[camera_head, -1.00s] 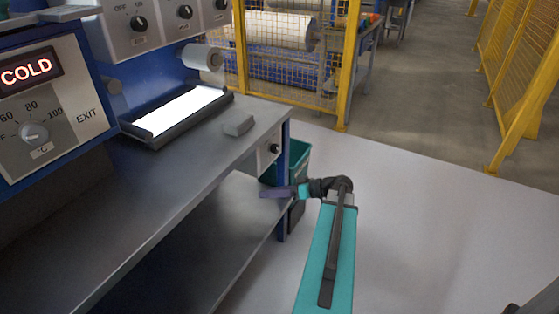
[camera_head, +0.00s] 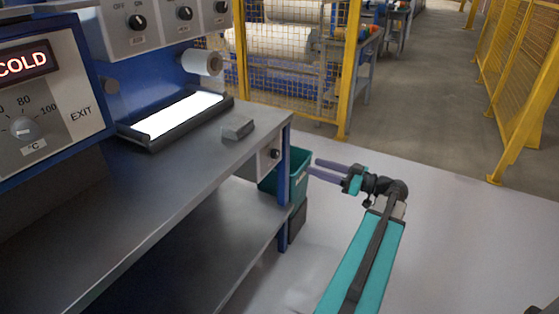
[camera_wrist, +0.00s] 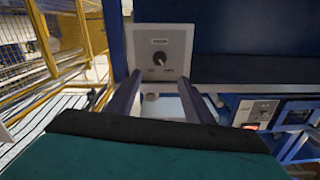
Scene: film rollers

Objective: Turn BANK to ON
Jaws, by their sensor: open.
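A light panel with a dark round knob (camera_head: 275,153) sits on the end of the bench. In the wrist view a panel with a dark knob (camera_wrist: 160,56) is straight ahead, seemingly the same one; its small labels are too blurred to read. My gripper (camera_head: 313,167) is open and empty, to the right of that panel and apart from it. Its two fingers (camera_wrist: 160,77) point toward the panel in the wrist view, below the knob. Several knobs (camera_head: 137,21) with OFF and ON marks sit on the upper panel; no BANK label is legible.
A green bin (camera_head: 299,163) stands beside the bench end, close to my fingers. The grey bench (camera_head: 190,165) carries a lit tray (camera_head: 180,115) and a small grey block (camera_head: 238,127). Yellow fencing (camera_head: 348,70) stands behind. The floor at right is clear.

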